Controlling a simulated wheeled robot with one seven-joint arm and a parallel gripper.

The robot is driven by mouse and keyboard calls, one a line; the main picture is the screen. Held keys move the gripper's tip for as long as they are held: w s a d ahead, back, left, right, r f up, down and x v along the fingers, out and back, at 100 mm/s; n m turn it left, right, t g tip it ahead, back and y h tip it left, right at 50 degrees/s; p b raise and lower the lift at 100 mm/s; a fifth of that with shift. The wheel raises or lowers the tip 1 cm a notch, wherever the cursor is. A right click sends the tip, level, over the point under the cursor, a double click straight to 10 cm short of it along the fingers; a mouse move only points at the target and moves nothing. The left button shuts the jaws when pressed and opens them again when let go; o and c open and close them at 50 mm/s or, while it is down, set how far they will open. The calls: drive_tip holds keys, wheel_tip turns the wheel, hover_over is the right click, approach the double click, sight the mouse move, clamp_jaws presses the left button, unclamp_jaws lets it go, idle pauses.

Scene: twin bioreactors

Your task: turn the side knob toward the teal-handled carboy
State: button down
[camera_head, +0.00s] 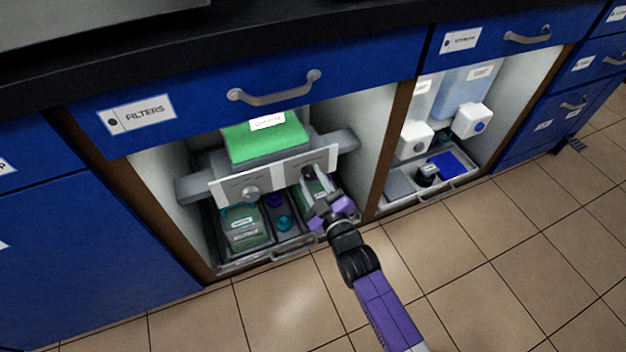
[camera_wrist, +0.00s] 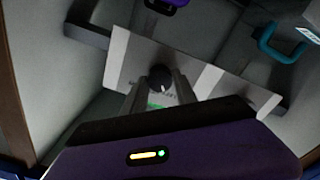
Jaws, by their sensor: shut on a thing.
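The dark round side knob (camera_head: 307,172) is on the right half of the white front panel (camera_head: 226,188). My gripper (camera_head: 311,181) is at this knob. In the wrist view the knob (camera_wrist: 160,76) sits between the fingertips, with a small pale mark on its face. My gripper (camera_wrist: 160,86) is shut on it; the fingers cover part of its sides. The teal-handled carboy (camera_head: 246,231) stands in the tray below the panel, on the left in the head view. Its teal handle (camera_wrist: 281,44) shows at the upper right of the wrist view.
A silver knob (camera_head: 250,193) is on the panel's left half. A green-topped unit (camera_head: 262,143) is above. A purple part (camera_wrist: 168,3) shows at the wrist view's top edge. A wooden divider (camera_head: 386,150) separates the second bay, which holds white containers. The tiled floor in front is clear.

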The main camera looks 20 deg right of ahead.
idle(0.3)
drive_tip(key=c, duration=1)
unclamp_jaws()
drive_tip(key=shift+o, duration=0.2)
drive_tip(key=s+p, duration=0.3)
drive_tip(key=s, duration=0.5)
